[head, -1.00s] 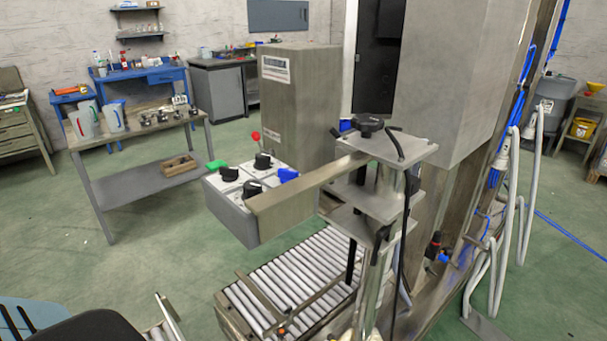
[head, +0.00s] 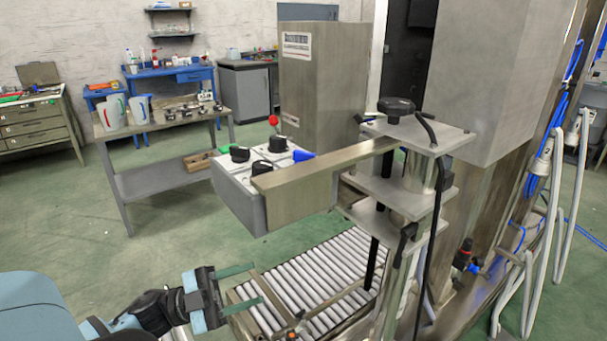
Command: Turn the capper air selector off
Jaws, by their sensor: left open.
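A grey control box (head: 238,202) with a pale top panel sits on a metal arm. On it are black knobs: a back left one (head: 240,154), a back right one (head: 277,145) and a front one (head: 262,167). A red ball-topped lever (head: 273,120) stands at its back, a green part (head: 225,149) at its left and a blue part (head: 302,155) at its right. I cannot read which is the capper air selector. My left gripper (head: 257,283) is open and empty, below and apart from the box, by the conveyor's left edge. My right gripper is not in view.
A roller conveyor (head: 320,268) runs beneath the box. A metal bar (head: 325,166) crosses the box's front right, joining a clamp column (head: 410,195) with a black handwheel (head: 396,108). A bench (head: 160,180) with jugs stands back left.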

